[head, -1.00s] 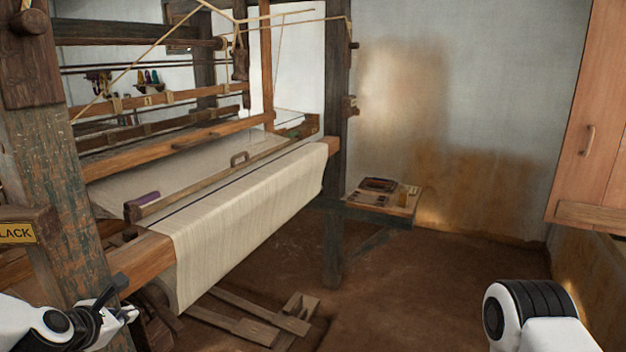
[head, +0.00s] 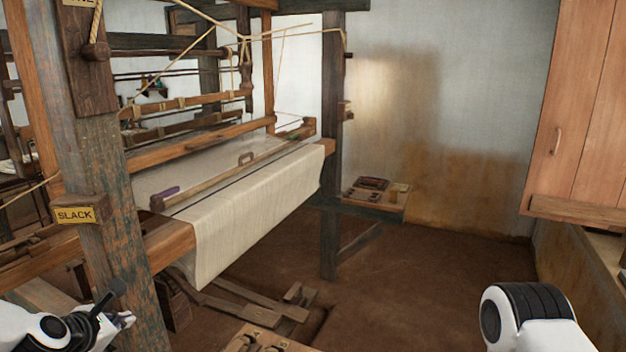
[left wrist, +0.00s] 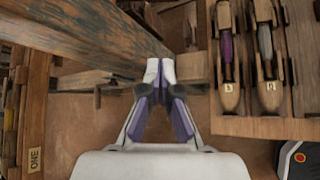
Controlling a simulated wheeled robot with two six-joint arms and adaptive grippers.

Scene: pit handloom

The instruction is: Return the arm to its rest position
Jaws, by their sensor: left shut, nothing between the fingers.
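My left gripper (head: 122,318) is at the lower left of the head view, in front of the loom's near post (head: 105,190). In the left wrist view its fingers (left wrist: 160,72) meet at the tips, with nothing visible between them. A thick wooden beam (left wrist: 75,35) runs just beyond them at upper left. Part of my right arm (head: 530,318) shows at the lower right of the head view. Its gripper is out of frame.
The loom carries cream cloth (head: 260,205). A wooden tray (left wrist: 270,127) holding shuttles lies right of my left fingers in the wrist view. A small shelf (head: 375,208) stands by the back wall. A wooden cabinet (head: 575,120) hangs at right. Brown floor (head: 400,290) between is open.

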